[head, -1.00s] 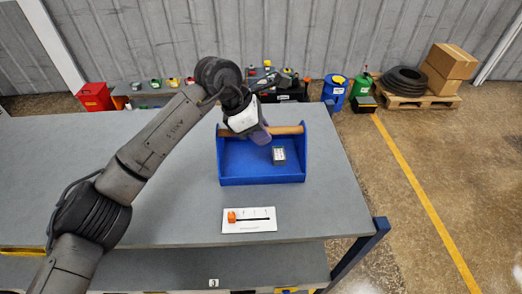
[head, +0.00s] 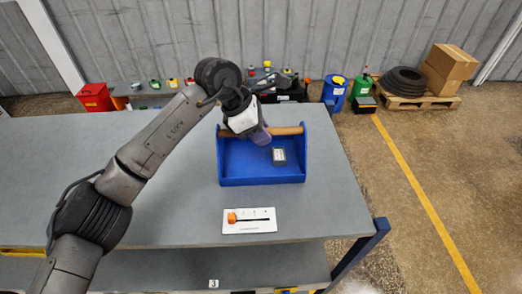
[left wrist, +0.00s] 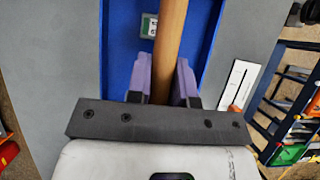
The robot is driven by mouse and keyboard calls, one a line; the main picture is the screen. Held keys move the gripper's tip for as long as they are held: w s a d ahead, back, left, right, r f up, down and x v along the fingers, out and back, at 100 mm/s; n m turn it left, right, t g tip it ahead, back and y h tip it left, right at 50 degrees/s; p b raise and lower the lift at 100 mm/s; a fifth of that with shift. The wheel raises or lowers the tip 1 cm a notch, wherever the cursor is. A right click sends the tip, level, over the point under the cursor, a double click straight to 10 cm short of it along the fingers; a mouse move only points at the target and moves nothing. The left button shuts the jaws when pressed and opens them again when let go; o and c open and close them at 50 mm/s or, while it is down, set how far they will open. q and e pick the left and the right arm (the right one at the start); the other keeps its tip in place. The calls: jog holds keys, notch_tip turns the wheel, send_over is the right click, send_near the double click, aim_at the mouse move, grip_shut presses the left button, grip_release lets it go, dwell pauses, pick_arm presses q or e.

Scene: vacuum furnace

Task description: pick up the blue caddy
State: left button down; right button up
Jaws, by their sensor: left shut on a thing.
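The blue caddy (head: 235,165) stands upright on the grey table near its right end. It is an open box with a wooden bar handle (head: 287,130) running between its raised ends. My left gripper (head: 262,136) comes from above and is shut on the handle, near its middle. In the left wrist view the two purple fingers (left wrist: 162,85) lie on either side of the wooden handle (left wrist: 171,35). My right gripper is out of view.
A white card with an orange slider (head: 250,220) lies on the grey table (head: 180,205) in front of the caddy. The table's left part is bare apart from my arm above it. Bins, cans and a pallet with boxes (head: 420,92) stand behind on the floor.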

pick_arm(q)
jog(key=shift+r, duration=0.15)
jog(key=shift+r+p, duration=0.3)
jog(key=shift+r+b, duration=0.35)
notch_tip(320, 180, up, 3)
jog(key=shift+f+b, duration=0.1)
jog(key=shift+b, duration=0.45)
jog(key=s+d+r+b, duration=0.3)
jog(key=s+d+r, duration=0.3)
jog(key=d, duration=0.3)
jog(key=shift+d+r, duration=0.3)
jog(key=shift+r, duration=0.35)
